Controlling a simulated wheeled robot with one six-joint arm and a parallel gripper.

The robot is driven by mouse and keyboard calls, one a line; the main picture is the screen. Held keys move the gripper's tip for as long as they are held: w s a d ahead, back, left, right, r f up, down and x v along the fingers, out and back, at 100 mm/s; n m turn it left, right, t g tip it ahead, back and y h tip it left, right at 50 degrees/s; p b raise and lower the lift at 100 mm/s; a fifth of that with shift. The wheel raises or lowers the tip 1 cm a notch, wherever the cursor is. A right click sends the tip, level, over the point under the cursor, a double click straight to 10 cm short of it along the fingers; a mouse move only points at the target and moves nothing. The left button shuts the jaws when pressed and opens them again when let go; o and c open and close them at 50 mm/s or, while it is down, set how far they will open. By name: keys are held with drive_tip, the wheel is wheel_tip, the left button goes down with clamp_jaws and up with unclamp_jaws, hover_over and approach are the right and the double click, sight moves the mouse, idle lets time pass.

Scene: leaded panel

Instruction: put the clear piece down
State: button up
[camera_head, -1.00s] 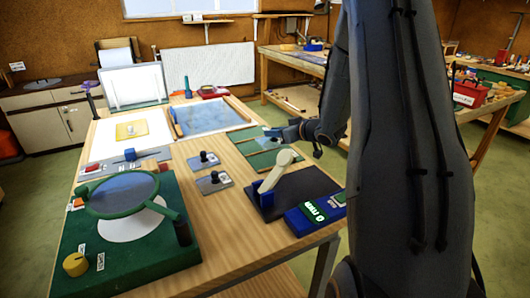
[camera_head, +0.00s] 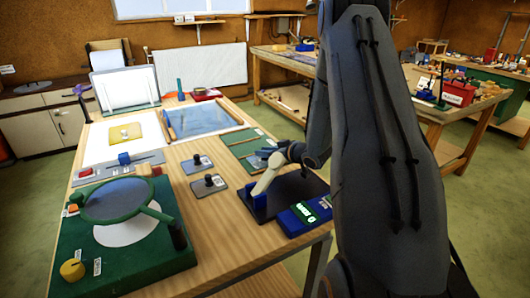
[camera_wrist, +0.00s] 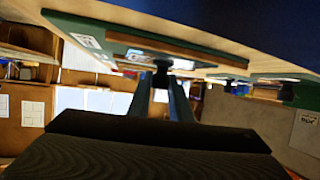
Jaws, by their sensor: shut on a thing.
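My gripper (camera_head: 268,154) is at the right end of the green board (camera_head: 240,138), just behind the pale lever. In the wrist view its two fingers (camera_wrist: 162,84) close on a small dark knob. A clear, glassy patch (camera_wrist: 148,60) shows by the knob, against the green board with its wooden strip; I take it for the clear piece. Its edges are hard to make out, and I cannot tell whether it touches the board. In the head view the gripper and arm largely hide it.
A pale lever on a dark base (camera_head: 284,198) and a blue box with a green display (camera_head: 305,213) stand close in front. Two grey plates with black knobs (camera_head: 197,161) lie to the left. A green round magnifier (camera_head: 118,200) is at front left. Bare wood shows between them.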

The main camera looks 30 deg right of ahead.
drive_tip(key=shift+f, duration=0.15)
drive_tip(key=o, duration=0.9)
drive_tip(key=shift+c, duration=0.2)
drive_tip(key=shift+r, duration=0.25)
drive_tip(key=b+v, duration=0.3)
drive_tip(key=v, duration=0.9)
drive_tip(key=shift+s+f, duration=0.1)
drive_tip(key=shift+f, duration=0.05)
